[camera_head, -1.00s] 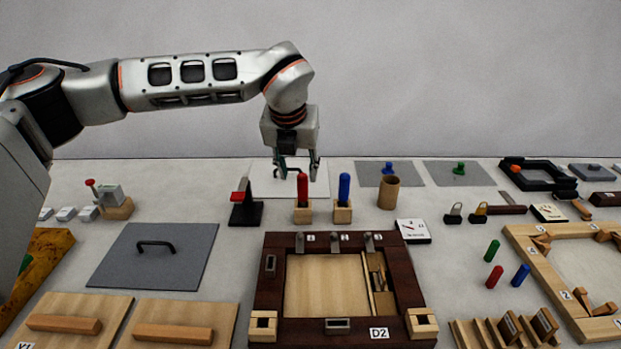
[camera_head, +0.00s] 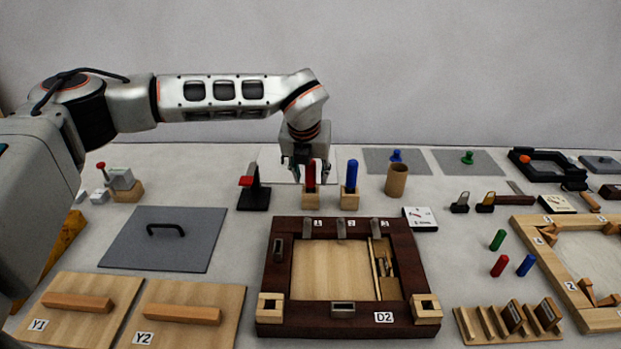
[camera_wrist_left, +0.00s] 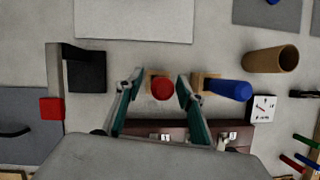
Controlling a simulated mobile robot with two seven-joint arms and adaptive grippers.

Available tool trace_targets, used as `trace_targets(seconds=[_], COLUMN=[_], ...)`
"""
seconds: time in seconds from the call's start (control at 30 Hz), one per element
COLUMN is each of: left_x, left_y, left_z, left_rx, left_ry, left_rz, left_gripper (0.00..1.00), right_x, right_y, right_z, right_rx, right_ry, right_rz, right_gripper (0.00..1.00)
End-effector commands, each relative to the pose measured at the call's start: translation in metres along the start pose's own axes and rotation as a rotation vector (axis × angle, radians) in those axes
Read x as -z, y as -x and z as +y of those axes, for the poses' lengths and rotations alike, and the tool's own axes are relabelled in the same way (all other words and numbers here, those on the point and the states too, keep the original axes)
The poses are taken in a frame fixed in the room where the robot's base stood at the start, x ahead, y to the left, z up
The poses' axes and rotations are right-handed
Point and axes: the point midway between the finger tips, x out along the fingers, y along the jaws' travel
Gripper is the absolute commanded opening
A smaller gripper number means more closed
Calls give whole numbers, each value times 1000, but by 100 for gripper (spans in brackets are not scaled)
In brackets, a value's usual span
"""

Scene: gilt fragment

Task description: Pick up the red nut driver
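The red nut driver (camera_head: 310,176) stands upright in a small wooden block behind the dark framed board. My left gripper (camera_head: 306,176) points down over it, with its fingers around the upper part of the handle. In the left wrist view, the red nut driver (camera_wrist_left: 162,88) shows from above between the two open fingers of my left gripper (camera_wrist_left: 158,88). Gaps show on both sides, so the fingers appear apart from it. My right gripper is in neither view.
A blue driver (camera_head: 351,176) stands in its own block close on the right. A black stand with a red lever (camera_head: 250,190) is on the left. A wooden cup (camera_head: 396,181) stands farther right. The dark board marked D2 (camera_head: 300,321) lies in front.

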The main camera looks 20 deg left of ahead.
Motion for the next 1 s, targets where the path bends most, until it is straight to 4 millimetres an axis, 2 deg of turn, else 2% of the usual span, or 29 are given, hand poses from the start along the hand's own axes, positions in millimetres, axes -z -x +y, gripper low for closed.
trace_targets(seconds=[0.03, 0.13, 0.17, 0.47, 0.67, 0.87, 1.0], left_x=[0, 0, 0, 0, -4, -15, -25], left_y=[0, 0, 0, 1, 9, 34, 60], left_z=[0, 0, 0, 0, 0, 0, 0], left_rx=[0, 0, 0, 0, 1, 1, 1], left_ry=[0, 0, -1, -1, -1, 0, 0], left_rz=[0, 0, 0, 0, -3, -4, -5], left_gripper=[28, 2, 0, 0, 0, 0, 0], right_x=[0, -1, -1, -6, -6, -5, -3], right_y=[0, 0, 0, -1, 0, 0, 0], right_z=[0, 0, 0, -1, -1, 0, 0], right_rx=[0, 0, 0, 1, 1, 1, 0], right_ry=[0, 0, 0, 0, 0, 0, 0], right_rz=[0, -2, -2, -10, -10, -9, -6], right_gripper=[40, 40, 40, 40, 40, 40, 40])
